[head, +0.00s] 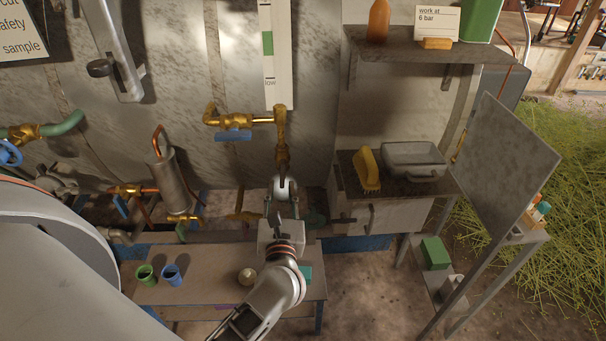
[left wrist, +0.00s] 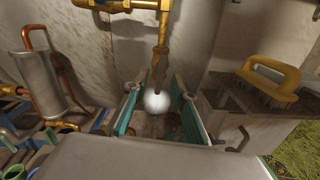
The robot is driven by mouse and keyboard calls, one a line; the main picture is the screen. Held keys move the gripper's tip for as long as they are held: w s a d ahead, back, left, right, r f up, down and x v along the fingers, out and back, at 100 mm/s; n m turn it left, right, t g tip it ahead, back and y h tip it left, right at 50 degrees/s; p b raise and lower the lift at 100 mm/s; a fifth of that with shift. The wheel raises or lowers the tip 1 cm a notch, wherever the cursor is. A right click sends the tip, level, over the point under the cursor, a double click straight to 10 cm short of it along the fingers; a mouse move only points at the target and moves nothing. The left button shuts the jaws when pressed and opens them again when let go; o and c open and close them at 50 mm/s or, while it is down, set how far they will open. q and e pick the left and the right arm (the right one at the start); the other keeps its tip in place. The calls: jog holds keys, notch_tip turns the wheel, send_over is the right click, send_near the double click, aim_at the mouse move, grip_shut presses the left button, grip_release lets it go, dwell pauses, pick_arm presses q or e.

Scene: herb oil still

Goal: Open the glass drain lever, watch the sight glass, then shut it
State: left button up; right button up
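The sight glass panel (head: 278,60) stands upright on the wall, with a green band and a mark reading "low" near its lower end. A brass fitting (head: 281,125) below it runs down; it also shows in the left wrist view (left wrist: 161,45). A pale ball-shaped knob (left wrist: 157,102) hangs at the lower end of this brass piece. I cannot tell for sure that it is the drain lever's end. My left gripper (head: 283,200) is open. In the left wrist view its teal fingers stand on either side of the knob, apparently apart from it. My right gripper is not in view.
A brass valve with a blue handle (head: 233,135) sits left of the fitting. A copper-piped cylinder (head: 174,182) stands further left. A yellow brush (head: 368,170) and a metal tray (head: 412,160) lie on the right shelf. A low bench (head: 205,287) holds green and blue cups.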

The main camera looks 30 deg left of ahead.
aim_at(283, 174)
pick_arm(q)
jog(key=p+x, duration=0.1)
jog(key=x, duration=0.7)
jog(key=shift+d+f, duration=0.15)
grip_shut()
